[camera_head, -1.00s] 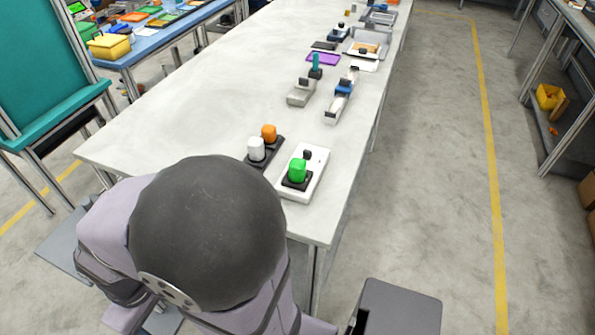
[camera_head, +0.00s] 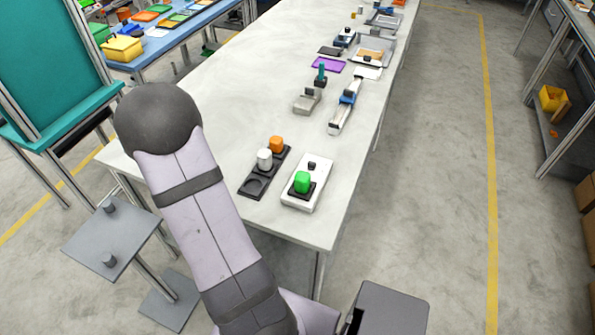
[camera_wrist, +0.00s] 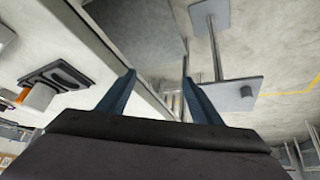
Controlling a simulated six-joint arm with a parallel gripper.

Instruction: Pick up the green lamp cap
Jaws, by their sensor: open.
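The green lamp cap (camera_head: 302,182) sits upright on a dark square seat on a white box (camera_head: 318,187) near the table's front right corner. A small black knob (camera_head: 312,166) stands behind it on the box. My gripper (camera_wrist: 160,97) shows in the wrist view with its two dark blue fingers spread and nothing between them. It points towards the table edge and the floor, away from the green cap. The head view does not show the gripper; my raised arm is left of the cap there. The green cap is not seen in the wrist view.
Left of the white box, a dark rack (camera_head: 256,187) holds a white cap (camera_head: 265,159) and an orange cap (camera_head: 277,144), with an empty round place in front. Grey devices and a purple tray (camera_head: 328,64) lie farther back. The table's left side is clear.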

